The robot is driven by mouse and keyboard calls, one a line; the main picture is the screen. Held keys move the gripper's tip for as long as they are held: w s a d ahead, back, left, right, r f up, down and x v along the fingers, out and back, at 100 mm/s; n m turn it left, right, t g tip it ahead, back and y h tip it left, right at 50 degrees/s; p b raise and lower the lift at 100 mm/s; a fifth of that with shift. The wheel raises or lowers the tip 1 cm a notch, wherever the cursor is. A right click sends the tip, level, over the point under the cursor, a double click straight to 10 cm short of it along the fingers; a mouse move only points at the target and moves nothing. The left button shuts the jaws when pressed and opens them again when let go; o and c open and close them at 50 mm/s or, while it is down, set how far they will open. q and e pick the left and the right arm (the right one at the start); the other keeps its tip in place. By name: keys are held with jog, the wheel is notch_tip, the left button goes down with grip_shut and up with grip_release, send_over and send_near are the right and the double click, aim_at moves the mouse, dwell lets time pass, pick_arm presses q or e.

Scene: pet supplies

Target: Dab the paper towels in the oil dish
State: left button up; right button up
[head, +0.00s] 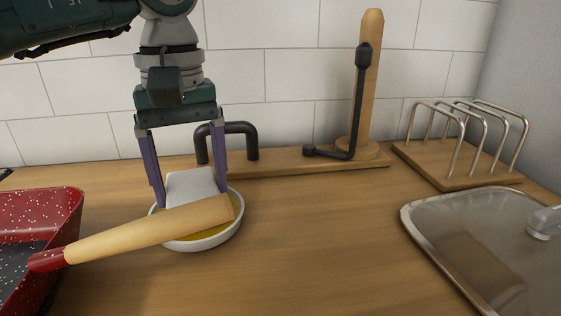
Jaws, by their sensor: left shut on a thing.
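My left gripper (185,192) points down from the upper left, shut on a white folded pad of paper towels (190,185). The pad is between the two purple fingers, over the oil dish (207,242). The dish is a shallow white round bowl with yellow oil (212,235) in it. The pad's lower edge is hidden behind a wooden handle, so I cannot tell whether it touches the oil. My right gripper is not in view.
The wooden handle (140,236) of the red speckled pan (55,215) crosses in front of the dish. A wooden towel holder (368,85) stands at the back, a wire rack (465,165) at the right. A glass lid (490,240) lies front right. The counter's middle is clear.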

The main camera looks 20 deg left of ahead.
aim_at(192, 185)
pick_arm(q)
jog(key=shift+r+p, duration=1.75)
jog(key=shift+r, duration=1.15)
jog(key=shift+r, duration=0.1)
